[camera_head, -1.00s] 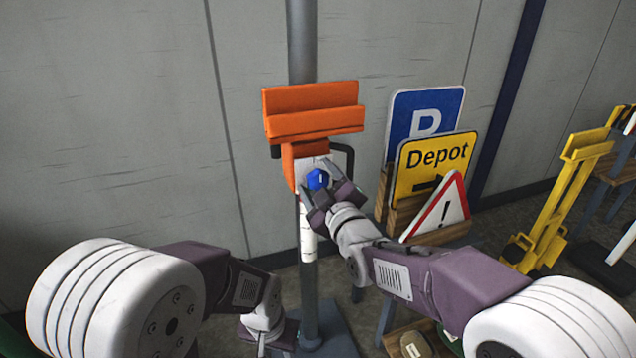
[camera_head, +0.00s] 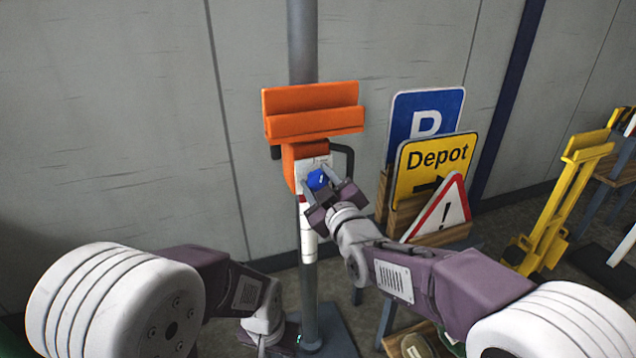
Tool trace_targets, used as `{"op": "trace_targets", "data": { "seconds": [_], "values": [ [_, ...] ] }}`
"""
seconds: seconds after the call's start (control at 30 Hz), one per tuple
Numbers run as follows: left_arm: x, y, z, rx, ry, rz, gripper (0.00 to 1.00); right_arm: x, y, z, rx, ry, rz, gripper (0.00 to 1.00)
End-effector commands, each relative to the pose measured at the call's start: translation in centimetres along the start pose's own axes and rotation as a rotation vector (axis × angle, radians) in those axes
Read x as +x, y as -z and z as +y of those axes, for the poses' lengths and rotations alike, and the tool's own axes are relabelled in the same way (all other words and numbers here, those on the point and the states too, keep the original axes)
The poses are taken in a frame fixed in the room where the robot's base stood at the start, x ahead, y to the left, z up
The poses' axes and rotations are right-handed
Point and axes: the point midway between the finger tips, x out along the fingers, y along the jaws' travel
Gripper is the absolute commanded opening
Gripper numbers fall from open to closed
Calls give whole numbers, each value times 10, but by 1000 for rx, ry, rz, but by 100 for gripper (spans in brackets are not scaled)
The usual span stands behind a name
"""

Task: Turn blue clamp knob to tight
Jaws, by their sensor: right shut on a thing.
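The blue clamp knob (camera_head: 317,179) sits on the front of the orange clamp (camera_head: 305,150), below its ledge on the grey post (camera_head: 302,45). My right gripper (camera_head: 321,184) is shut on the blue knob, its fingers on either side of it. A pale plate with markings shows behind the knob, but the markings are too small to read. My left gripper (camera_head: 278,338) hangs low near the foot of the post, away from the clamp; its fingers are too unclear to tell their state.
A blue P sign (camera_head: 425,112), a yellow Depot sign (camera_head: 432,165) and a red-edged warning triangle (camera_head: 443,212) stand in a wooden rack right of the clamp. A yellow stand (camera_head: 550,220) is farther right. The grey wall left of the post is clear.

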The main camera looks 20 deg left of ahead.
Motion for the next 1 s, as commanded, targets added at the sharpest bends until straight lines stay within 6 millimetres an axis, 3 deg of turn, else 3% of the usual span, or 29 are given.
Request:
{"op": "trace_targets", "data": {
  "seconds": [1.0],
  "values": [
    [40, -4, -1, 0, 0, 0, 36, 0, -2, -1, 957, 0, 0, 3]
  ]
}}
